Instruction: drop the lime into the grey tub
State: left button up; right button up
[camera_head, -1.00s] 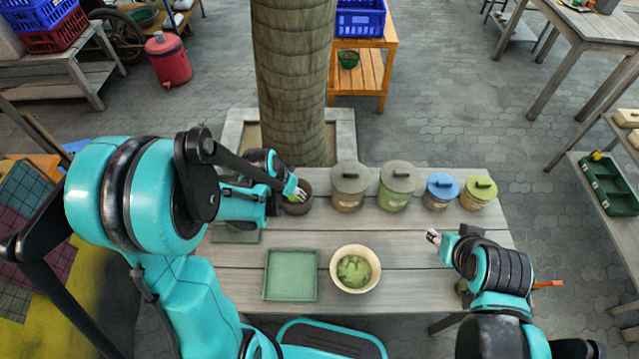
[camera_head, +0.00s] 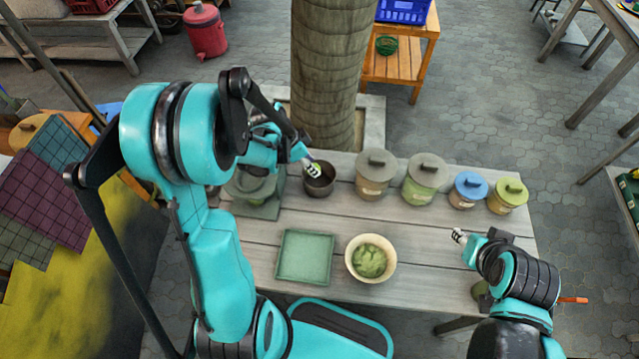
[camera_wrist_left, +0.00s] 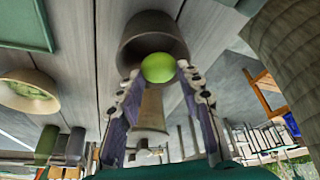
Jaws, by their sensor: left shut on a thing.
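The lime (camera_wrist_left: 158,68) is bright green and round, held between the fingertips of my left gripper (camera_wrist_left: 160,80) in the left wrist view. In the head view, the left gripper (camera_head: 312,169) is at the dark grey tub (camera_head: 320,186), with a bit of lime showing at its tips. The tub also shows behind the lime in the left wrist view (camera_wrist_left: 150,30), its mouth facing the camera. The lime overlaps the tub's rim there; I cannot tell its exact height over it. My right gripper (camera_head: 459,236) is above the table's right side, its fingers too small to judge.
Lidded canisters, including a grey one (camera_head: 375,178) and a blue-lidded one (camera_head: 469,191), stand right of the tub. A green tray (camera_head: 305,258) and a cream bowl (camera_head: 371,258) sit in front. A tree trunk (camera_head: 324,80) rises behind the table.

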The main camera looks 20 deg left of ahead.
pick_arm(q)
notch_tip(320, 180, down, 2)
jog(key=shift+f+b, duration=0.1)
jog(key=shift+b, duration=0.4)
jog(key=o, duration=1.3)
jog(key=shift+o, duration=0.2)
jog(key=v, duration=0.7)
jog(key=shift+r, duration=0.3)
jog(key=shift+s, duration=0.1)
